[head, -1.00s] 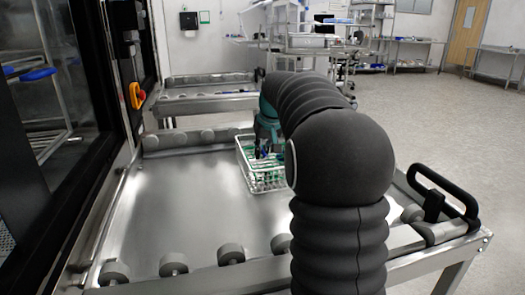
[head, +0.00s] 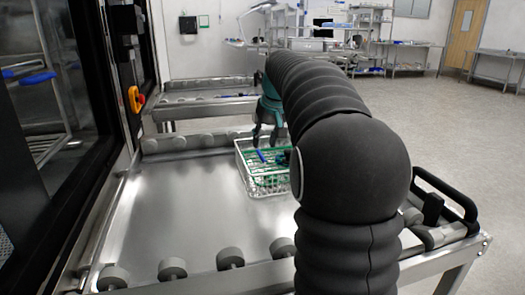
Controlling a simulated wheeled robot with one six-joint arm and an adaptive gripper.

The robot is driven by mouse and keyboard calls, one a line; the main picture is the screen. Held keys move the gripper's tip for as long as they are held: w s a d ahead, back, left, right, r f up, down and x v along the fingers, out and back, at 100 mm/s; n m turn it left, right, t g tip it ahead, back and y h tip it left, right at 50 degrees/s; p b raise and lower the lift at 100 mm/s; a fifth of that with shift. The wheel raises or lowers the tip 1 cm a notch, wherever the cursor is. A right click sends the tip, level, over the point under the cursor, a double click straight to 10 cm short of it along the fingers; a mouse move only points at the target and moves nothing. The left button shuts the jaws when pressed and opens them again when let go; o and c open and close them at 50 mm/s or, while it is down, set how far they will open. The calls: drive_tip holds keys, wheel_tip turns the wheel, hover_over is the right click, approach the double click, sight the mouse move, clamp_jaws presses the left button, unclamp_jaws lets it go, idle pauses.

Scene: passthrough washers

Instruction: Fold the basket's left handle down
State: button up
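The white wire basket (head: 243,164) stands on the steel roller table, partly behind my arm. Green items and a blue item lie inside it. Its right side is hidden by my arm, and I cannot clearly make out the left handle or its angle. My gripper (head: 265,139) is at the basket's far side, at about rim height, pointing down. Its two dark fingers appear spread with nothing visible between them. I cannot tell whether a finger touches the basket.
The steel table (head: 180,205) is bare left of the basket, with grey rollers (head: 230,258) along its edges. A black washer frame with an orange-red switch (head: 136,99) stands at left. A black push handle (head: 447,192) is at right. Another roller table (head: 205,104) stands behind.

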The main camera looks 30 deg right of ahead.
drive_tip(key=shift+v, duration=2.7)
